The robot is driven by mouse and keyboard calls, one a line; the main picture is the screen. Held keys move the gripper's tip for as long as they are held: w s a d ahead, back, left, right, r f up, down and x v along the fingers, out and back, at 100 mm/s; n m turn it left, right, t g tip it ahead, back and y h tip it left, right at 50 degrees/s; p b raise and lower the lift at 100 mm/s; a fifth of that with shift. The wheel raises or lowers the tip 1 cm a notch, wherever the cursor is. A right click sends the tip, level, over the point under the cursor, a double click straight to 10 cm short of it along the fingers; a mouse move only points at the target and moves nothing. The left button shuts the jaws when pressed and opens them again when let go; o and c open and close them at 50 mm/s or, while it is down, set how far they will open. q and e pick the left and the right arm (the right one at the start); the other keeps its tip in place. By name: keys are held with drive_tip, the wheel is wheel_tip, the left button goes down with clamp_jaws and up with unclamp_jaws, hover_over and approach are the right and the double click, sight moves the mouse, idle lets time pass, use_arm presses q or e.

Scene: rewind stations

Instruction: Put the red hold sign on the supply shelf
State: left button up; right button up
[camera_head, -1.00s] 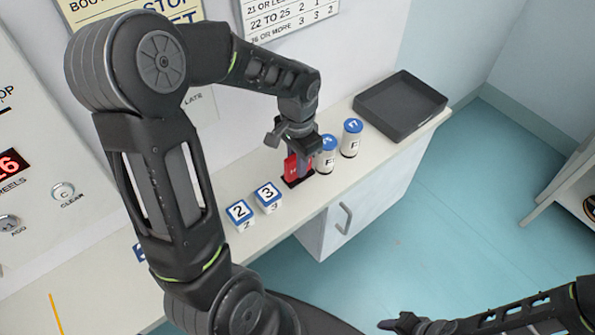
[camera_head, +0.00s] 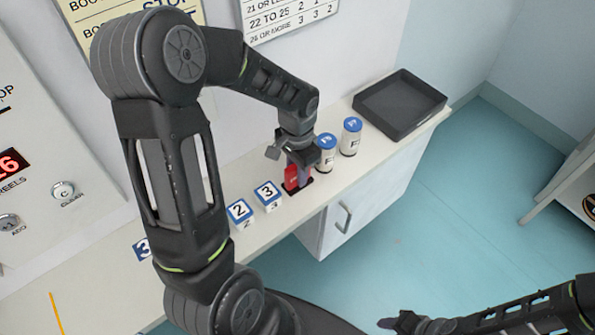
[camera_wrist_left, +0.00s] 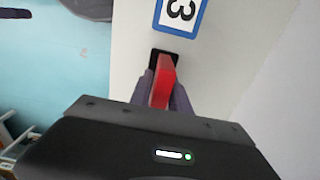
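The red hold sign (camera_head: 291,178) stands upright on a dark base or patch (camera_head: 300,188) on the white counter. My left gripper (camera_head: 299,168) reaches down over it from above. In the left wrist view the red sign (camera_wrist_left: 164,82) sits between the two fingers, which press close on both sides, so the gripper looks shut on it. The fingers hide part of the sign. No clear gap shows between the sign and the dark base. My right gripper (camera_head: 392,323) is low at the bottom right, away from the counter; its finger opening is unclear.
Number blocks 2 (camera_head: 240,211) and 3 (camera_head: 268,194) stand left of the sign. A dark empty tray (camera_head: 371,112) lies at the counter's far end. A wall panel (camera_head: 60,150) is at left.

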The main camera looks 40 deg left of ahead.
use_arm(q)
drive_tip(key=shift+o, duration=1.4)
drive_tip(key=shift+r, duration=0.1)
drive_tip(key=shift+r, duration=0.35)
wheel_tip(320, 180, up, 12)
drive_tip(key=shift+f+b, duration=0.2)
drive_tip(key=shift+b, duration=0.4)
